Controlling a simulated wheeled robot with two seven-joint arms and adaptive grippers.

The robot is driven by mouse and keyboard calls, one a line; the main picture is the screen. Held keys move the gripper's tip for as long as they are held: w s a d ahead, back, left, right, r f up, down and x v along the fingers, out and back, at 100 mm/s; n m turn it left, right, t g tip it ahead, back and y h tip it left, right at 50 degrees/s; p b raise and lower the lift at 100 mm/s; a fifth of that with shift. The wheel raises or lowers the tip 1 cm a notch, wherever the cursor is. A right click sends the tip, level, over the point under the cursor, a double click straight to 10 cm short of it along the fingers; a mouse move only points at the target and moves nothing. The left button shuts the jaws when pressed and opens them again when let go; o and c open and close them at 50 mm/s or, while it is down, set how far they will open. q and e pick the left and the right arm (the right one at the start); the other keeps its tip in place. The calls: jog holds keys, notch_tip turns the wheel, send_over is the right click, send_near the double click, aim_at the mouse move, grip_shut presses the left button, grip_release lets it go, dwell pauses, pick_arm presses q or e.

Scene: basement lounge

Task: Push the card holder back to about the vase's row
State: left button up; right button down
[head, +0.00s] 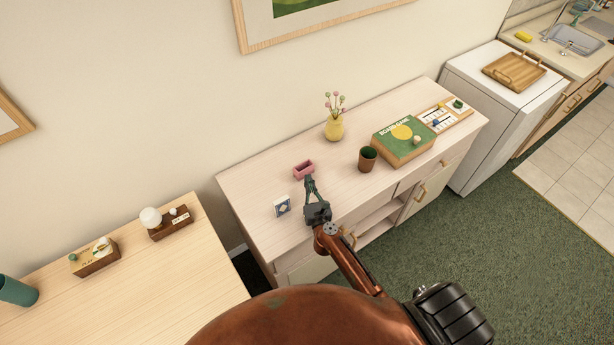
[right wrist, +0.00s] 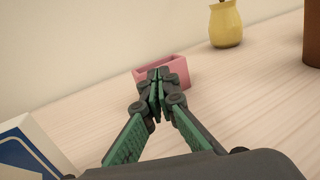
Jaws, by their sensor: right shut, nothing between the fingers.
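The pink card holder (head: 303,169) is a small open box on the pale wooden sideboard (head: 250,181). In the right wrist view the card holder (right wrist: 178,69) is straight ahead, partly hidden by the fingertips. My right gripper (head: 309,181) is shut and empty, its tips at the near side of the holder; I cannot tell whether they touch. It also shows in the right wrist view (right wrist: 157,82). The yellow vase (head: 334,128) with pink flowers stands farther back and to the right; its body shows in the right wrist view (right wrist: 225,25). My left gripper is out of view.
A blue-and-white card box (head: 282,206) stands left of my right gripper. A brown cup (head: 367,159) and a green board game box (head: 403,140) are to the right. The wall (head: 180,90) is behind. The sideboard top between holder and wall is clear.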

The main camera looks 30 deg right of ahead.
aim_at(304, 163)
jog(key=shift+x, duration=1.35)
jog(key=shift+w, duration=0.1)
jog(key=b+x, duration=0.1)
jog(key=x, duration=0.7)
jog(key=shift+f, duration=0.1)
jog(key=shift+w+d+b, duration=0.15)
jog(key=shift+w+b, duration=0.15)
jog(key=shift+w, duration=0.2)
jog(key=shift+s, duration=0.1)
